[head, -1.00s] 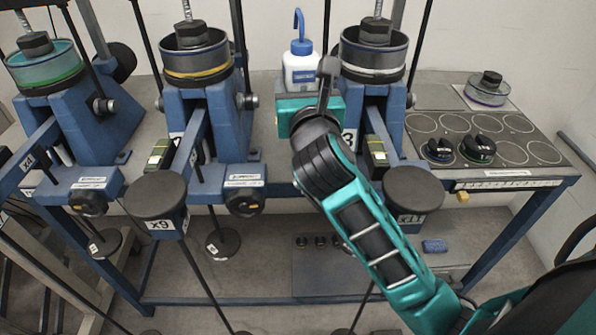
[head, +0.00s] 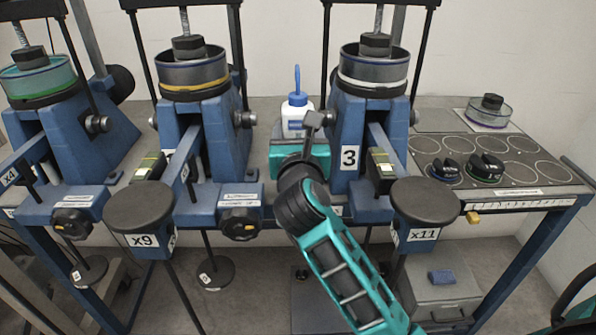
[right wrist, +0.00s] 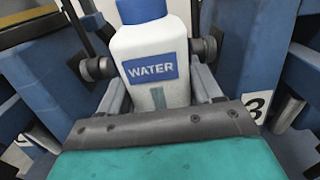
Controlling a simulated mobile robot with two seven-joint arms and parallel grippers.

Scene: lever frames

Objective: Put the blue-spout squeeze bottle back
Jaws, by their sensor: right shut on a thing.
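The squeeze bottle is white with a blue cap and upright blue spout. In the head view the bottle (head: 296,116) is upright between the middle lever frame (head: 207,140) and the lever frame marked 3 (head: 350,130). My right gripper (head: 299,140) is shut on it low down, with the teal gripper body in front. In the right wrist view the bottle (right wrist: 155,65) shows a blue WATER label, just beyond the dark edge of my gripper. Its spout is cut off there. The bottle's base and fingertips are hidden, so I cannot tell whether it touches the bench. My left gripper is not in view.
Lever frames stand close on both sides of the bottle.

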